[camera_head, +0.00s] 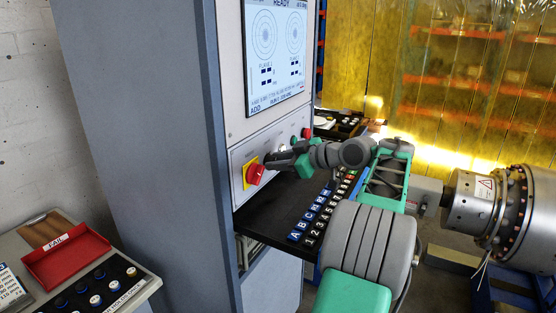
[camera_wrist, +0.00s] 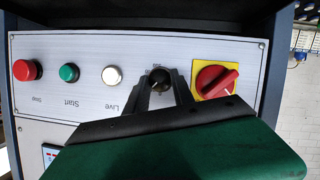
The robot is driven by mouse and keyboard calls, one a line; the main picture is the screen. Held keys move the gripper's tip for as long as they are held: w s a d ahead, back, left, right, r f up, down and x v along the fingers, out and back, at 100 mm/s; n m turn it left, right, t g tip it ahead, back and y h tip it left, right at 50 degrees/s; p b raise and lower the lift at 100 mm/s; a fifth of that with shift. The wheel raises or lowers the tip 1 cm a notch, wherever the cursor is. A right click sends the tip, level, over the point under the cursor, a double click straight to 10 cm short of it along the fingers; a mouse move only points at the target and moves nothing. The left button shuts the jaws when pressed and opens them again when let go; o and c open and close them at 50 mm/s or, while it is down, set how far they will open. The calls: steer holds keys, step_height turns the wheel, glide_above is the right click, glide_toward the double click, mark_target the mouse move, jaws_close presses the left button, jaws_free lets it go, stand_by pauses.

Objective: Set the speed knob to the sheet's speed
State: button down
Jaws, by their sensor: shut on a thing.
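The speed knob (camera_wrist: 160,79) is a small black round knob on the pale control panel (camera_wrist: 90,42). In the wrist view it shows between my gripper's two dark fingers (camera_wrist: 161,86), which are shut on its sides. The wrist view is upside down, and the scale marks by the knob are too small to read. In the head view my gripper (camera_head: 277,159) is at the panel and hides the knob. A printed sheet (camera_head: 10,287) lies at the lower left in the head view; its text is too small to read.
A red switch on a yellow plate (camera_wrist: 216,80) sits close beside the knob. White Live (camera_wrist: 112,76), green Start (camera_wrist: 69,73) and red Stop (camera_wrist: 27,70) buttons are on the other side. The screen (camera_head: 277,50) reads READY. A black shelf with lettered blocks (camera_head: 312,214) lies below my arm.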

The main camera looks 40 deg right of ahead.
steer(key=c, duration=1.1)
jaws_free()
steer(key=p+v, duration=0.5)
steer(key=v, duration=0.2)
steer(key=shift+s+d, duration=0.15)
steer(key=shift+s, duration=0.2)
